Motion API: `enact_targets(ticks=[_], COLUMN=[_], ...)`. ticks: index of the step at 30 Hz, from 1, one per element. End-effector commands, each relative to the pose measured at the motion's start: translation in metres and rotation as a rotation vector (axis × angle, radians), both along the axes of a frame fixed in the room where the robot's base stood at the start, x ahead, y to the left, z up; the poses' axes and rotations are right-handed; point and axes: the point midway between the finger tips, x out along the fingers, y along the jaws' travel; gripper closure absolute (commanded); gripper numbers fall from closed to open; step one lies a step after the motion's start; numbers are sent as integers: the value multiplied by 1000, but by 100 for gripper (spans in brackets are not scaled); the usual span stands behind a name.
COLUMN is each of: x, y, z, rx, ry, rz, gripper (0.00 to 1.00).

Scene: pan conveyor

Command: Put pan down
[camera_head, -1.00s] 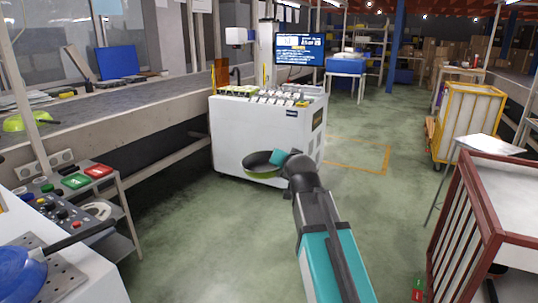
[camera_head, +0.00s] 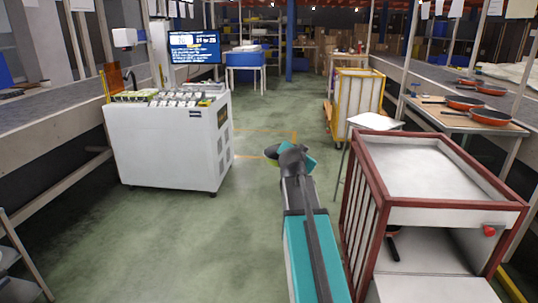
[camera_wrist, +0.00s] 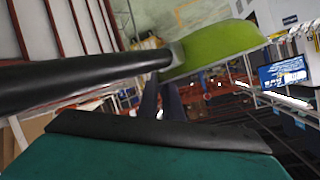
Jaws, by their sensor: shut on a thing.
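My gripper (camera_head: 291,156) is shut on the black handle of a green pan, held in the air over the open floor aisle. In the head view the pan (camera_head: 271,151) is mostly hidden behind my gripper; only a small green edge shows. In the wrist view the black handle (camera_wrist: 80,82) crosses from the left between the dark fingers (camera_wrist: 165,100), and the green pan body (camera_wrist: 215,48) extends to the upper right. The pan touches no surface that I can see.
A red-framed cart (camera_head: 430,168) with a white top stands close on the right; a pan (camera_head: 392,240) is on its lower shelf. Several orange pans (camera_head: 490,117) lie on a table behind it. A white machine (camera_head: 165,140) stands left. The floor between is clear.

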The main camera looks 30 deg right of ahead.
Motion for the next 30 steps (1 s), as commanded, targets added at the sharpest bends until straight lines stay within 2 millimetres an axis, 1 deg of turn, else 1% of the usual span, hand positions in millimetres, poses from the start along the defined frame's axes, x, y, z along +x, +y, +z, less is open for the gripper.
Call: enact_targets(ticks=[1,2,3,8,9,11,12,14,18,23,26,27,29,30], x=[-10,-16,-25,-61,-71,-86,-97,-113,-153,-202,-234,-248,-269,-282], y=[-21,-32,-46,-102,-115,-135,-148,-167,-209,-253,-278,-288,-302,-311], z=[3,3,3,4,4,4,5,5,7,10,12,13,15,15], rx=[0,1,3,8,9,12,11,13,16,20,22,22,23,25], ry=[-2,-3,-3,-9,-9,-11,-13,-14,-19,-26,-29,-32,-34,-36], rz=[-40,-62,-94,-214,-244,-290,-320,-366,-471,-591,-667,-698,-742,-773], gripper=[100,100,100,100,100,100,100,100,100,100,100,100,100,100])
